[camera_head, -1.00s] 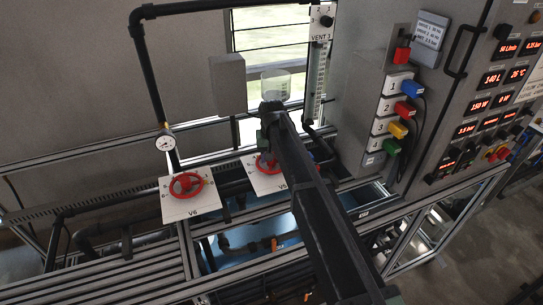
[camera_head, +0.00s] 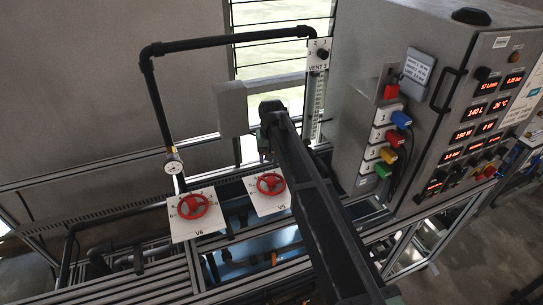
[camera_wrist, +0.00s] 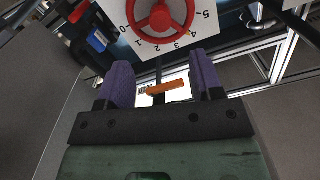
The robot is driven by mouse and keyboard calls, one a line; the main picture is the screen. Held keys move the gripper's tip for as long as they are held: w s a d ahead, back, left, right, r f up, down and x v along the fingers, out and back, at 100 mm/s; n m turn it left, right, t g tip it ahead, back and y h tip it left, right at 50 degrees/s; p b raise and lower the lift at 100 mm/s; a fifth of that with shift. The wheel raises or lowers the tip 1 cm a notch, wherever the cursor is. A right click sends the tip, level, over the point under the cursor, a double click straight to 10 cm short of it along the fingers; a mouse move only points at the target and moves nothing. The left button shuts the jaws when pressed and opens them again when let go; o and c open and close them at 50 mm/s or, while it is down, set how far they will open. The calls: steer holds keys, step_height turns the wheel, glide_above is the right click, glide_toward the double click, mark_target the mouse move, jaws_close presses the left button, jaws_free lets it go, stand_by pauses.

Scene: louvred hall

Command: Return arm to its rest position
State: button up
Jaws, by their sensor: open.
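My arm (camera_head: 308,190) reaches up from the bottom of the head view to a dark end near the vent gauge. My gripper is mostly hidden there behind the arm. In the wrist view my gripper (camera_wrist: 160,64) shows two purple fingers, spread apart with nothing held between them. An orange lever (camera_wrist: 168,88) and a white label show in the gap, farther off. A red handwheel (camera_wrist: 160,14) on a numbered white plate lies beyond the fingertips, at the top of that view.
Red handwheels V6 (camera_head: 193,206) and V5 (camera_head: 270,183) sit left of my arm. The control cabinet (camera_head: 424,130) with coloured plugs (camera_head: 401,119) stands to the right. A black pipe (camera_head: 153,88) with a pressure gauge (camera_head: 174,166) rises at left. Bare floor shows at lower right.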

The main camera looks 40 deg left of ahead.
stand_by(0.4)
steer(key=s+d+f+m+b, duration=0.3)
steer(key=d+f+b, duration=0.2)
steer(key=d, duration=1.6)
steer(key=s+d+f+m+b, duration=0.3)
steer(key=d+f+b, duration=0.2)
steer(key=d, duration=1.6)
steer(key=s+d+f+m+b, duration=0.2)
steer(key=d+f+b, duration=0.3)
steer(key=d, duration=1.6)
steer(key=shift+s+d+f+m+b, duration=0.2)
steer(key=shift+s+f+m+b, duration=0.2)
steer(key=shift+s+b, duration=0.35)
steer(key=shift+s, duration=0.1)
